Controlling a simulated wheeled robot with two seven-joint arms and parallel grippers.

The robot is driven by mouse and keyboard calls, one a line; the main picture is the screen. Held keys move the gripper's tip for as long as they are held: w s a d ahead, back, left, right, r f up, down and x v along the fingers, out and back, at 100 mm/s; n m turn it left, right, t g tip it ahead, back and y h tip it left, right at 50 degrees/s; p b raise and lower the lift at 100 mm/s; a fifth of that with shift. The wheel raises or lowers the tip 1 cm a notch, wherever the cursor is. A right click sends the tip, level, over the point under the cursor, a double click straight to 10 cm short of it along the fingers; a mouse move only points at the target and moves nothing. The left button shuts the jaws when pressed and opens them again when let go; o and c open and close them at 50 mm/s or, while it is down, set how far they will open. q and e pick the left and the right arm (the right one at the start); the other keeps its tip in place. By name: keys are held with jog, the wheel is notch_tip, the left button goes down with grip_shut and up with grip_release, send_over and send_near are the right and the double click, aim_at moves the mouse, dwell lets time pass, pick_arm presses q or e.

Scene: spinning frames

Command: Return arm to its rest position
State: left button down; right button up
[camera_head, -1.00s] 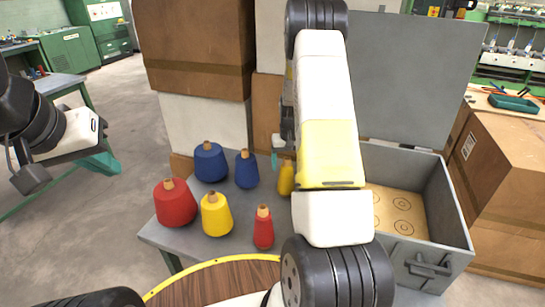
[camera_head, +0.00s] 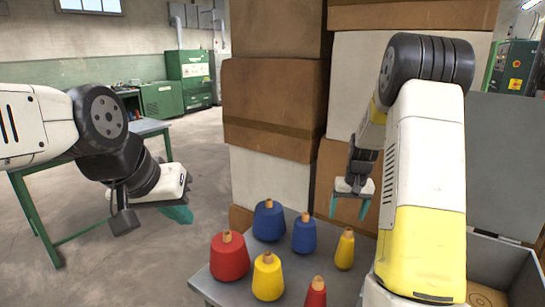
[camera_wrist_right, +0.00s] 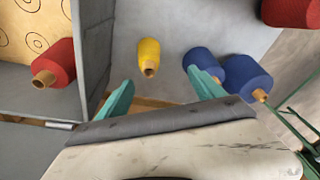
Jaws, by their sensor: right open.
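My right gripper (camera_head: 349,206) is open and empty, raised above the far side of the grey table, near the stacked boxes. It also shows in the right wrist view (camera_wrist_right: 162,92), with teal fingers spread apart. A small yellow cone (camera_wrist_right: 149,55) shows beyond and between the fingers, apart from them; it stands on the table in the head view (camera_head: 345,249). My left gripper (camera_head: 178,213) hangs at the left, away from the table and cones; its teal fingers are seen side-on, so its opening is unclear.
Blue cones (camera_head: 269,221), a large red cone (camera_head: 229,256) and a large yellow cone (camera_head: 267,277) stand on the table. In the wrist view, a red cone (camera_wrist_right: 60,62) lies inside the grey box (camera_wrist_right: 90,50). Stacked cartons (camera_head: 275,105) rise behind.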

jog(key=s+a+r+n+t+y, duration=0.1)
jog(key=s+a+r, duration=0.3)
jog(key=s+r, duration=0.3)
jog(key=s+a+r+t, duration=0.1)
jog(key=s+a+r, duration=0.35)
jog(key=r, duration=0.45)
jog(key=s+a+r+t, duration=0.1)
jog(key=s+a+r, duration=0.1)
jog(key=s, duration=0.6)
jog(key=s+a+r+n+t+y, duration=0.1)
jog(key=s+a+r, duration=0.2)
jog(key=s, duration=0.5)
jog(key=shift+s, duration=0.3)
jog(key=shift+a, duration=0.1)
